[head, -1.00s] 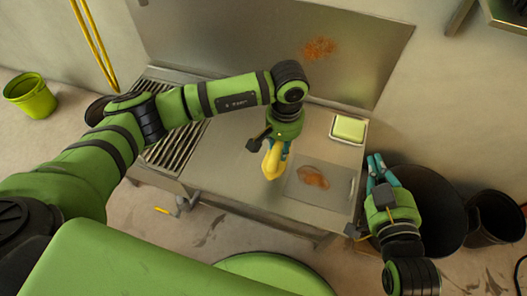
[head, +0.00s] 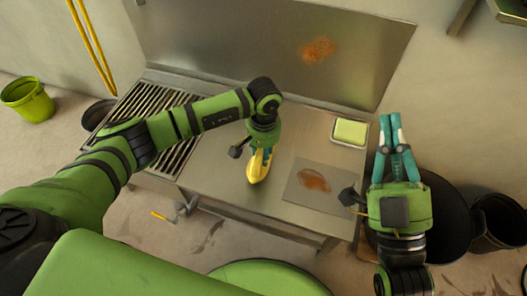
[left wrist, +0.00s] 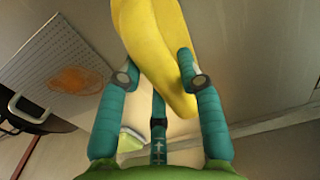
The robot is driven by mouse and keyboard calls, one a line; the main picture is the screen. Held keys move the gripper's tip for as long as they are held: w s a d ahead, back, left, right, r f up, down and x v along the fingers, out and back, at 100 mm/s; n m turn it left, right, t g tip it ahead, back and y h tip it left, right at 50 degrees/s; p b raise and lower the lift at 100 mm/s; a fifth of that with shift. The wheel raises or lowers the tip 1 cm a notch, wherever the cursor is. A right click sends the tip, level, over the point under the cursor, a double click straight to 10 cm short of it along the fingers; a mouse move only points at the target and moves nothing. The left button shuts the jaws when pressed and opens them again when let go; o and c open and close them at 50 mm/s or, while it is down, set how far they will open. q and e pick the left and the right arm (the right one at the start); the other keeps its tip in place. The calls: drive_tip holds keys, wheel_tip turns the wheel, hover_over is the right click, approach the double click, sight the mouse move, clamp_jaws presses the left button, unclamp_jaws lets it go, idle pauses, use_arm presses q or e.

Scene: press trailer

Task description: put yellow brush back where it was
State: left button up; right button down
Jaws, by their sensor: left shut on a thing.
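The yellow brush (head: 258,171) is in my left gripper (head: 261,155), over the front middle of the steel counter (head: 222,150). I cannot tell whether it touches the counter. In the left wrist view the teal fingers of the left gripper (left wrist: 160,85) close around the yellow brush (left wrist: 160,50), whose upper end runs out of the picture. My right gripper (head: 392,125) points up the picture, at the right of the counter. Its fingers are close together and nothing shows between them; I cannot tell how far they are apart.
A grey mat (head: 300,197) with an orange-brown stain lies right of the brush. A green sponge (head: 350,131) sits in a tray at the back right corner. A slatted rack (head: 150,115) is at the left. Black bins (head: 497,222) stand right of the counter.

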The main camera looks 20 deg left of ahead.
drive_tip(key=shift+r, duration=0.1)
use_arm(q)
drive_tip(key=shift+f, duration=0.1)
drive_tip(key=o, duration=1)
use_arm(e)
drive_tip(key=shift+s+r+t+y, duration=0.4)
drive_tip(key=shift+s+r, duration=0.05)
drive_tip(key=shift+r, duration=0.1)
drive_tip(key=shift+w+f, duration=0.1)
use_arm(q)
wheel_tip(320, 180, up, 5)
drive_tip(key=shift+r+p, duration=0.15)
drive_tip(key=shift+p, duration=0.6)
wheel_tip(320, 180, up, 7)
drive_tip(key=shift+p, duration=0.75)
use_arm(e)
drive_tip(key=w+d+f+m+g+h, duration=0.1)
drive_tip(key=d+f+g+h, duration=0.1)
drive_tip(key=f+g, duration=0.3)
drive_tip(key=w+d+f+m+g+h, duration=0.1)
drive_tip(key=f+g+h, duration=0.3)
drive_tip(key=f, duration=0.9)
drive_tip(key=shift+w+d+g+h, duration=0.4)
drive_tip(key=shift+d+g, duration=0.1)
drive_tip(key=shift+d, duration=0.4)
use_arm(q)
drive_tip(key=shift+d, duration=0.1)
